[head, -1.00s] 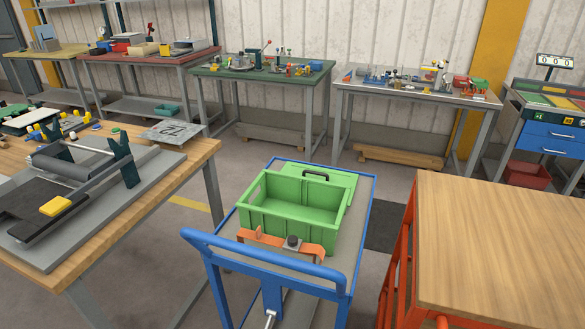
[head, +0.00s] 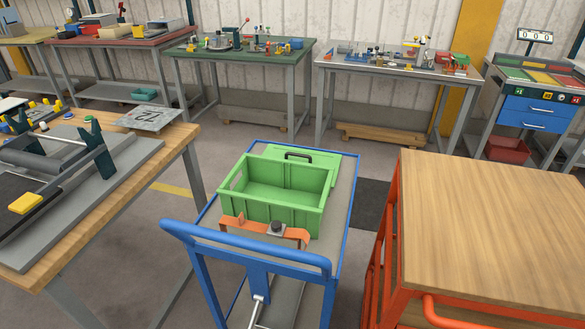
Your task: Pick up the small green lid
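A flat green lid-like panel (head: 326,160) with a black handle (head: 298,155) lies at the far end of the blue-framed trolley (head: 346,222). A green open crate (head: 272,213) stands on the trolley in front of it and hides part of it. The crate looks empty. I cannot tell whether the panel touches the crate. Neither of my grippers shows in the head view.
The trolley's blue push handle (head: 245,250) faces me. A panel-bender bench (head: 150,180) stands at left, an orange-framed wooden table (head: 490,225) close at right. Benches with small parts line the wall. Floor shows between the bench and trolley.

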